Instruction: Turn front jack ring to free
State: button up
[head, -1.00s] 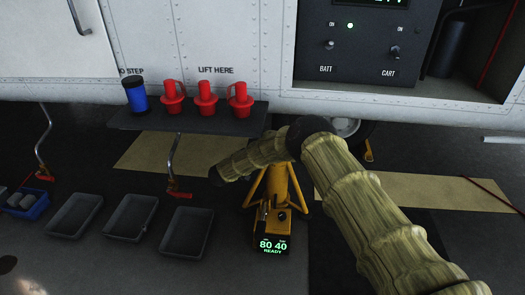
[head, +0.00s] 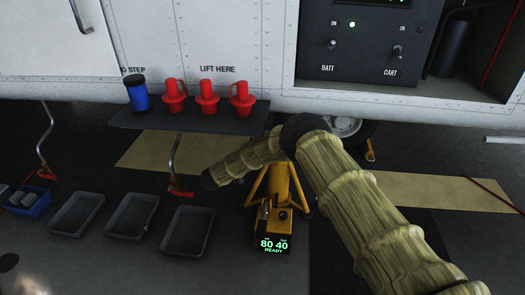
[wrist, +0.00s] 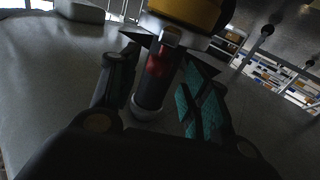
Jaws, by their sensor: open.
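A yellow jack (head: 279,185) stands on the floor in the middle of the head view. Its display (head: 272,245) reads 80 40 READY. My arm hides part of its top. In the wrist view, my gripper (wrist: 157,85) is open, with one finger on each side of a dark upright cylinder with a red part (wrist: 157,65). I cannot tell whether the red part is the jack ring, or whether the fingers touch it. A yellow body (wrist: 190,10) is at the top of that view. The fingers cannot be made out in the head view.
A dark shelf (head: 190,122) carries a blue cylinder (head: 138,96) and red capped pieces (head: 207,97). Grey trays (head: 131,216) and a blue bin (head: 28,202) lie at left. A bent metal rod with a red foot (head: 180,193) is left of the jack. A switch panel (head: 370,50) is above.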

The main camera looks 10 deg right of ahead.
jog(key=v, duration=0.4)
jog(key=shift+a, duration=0.1)
dwell(0.3)
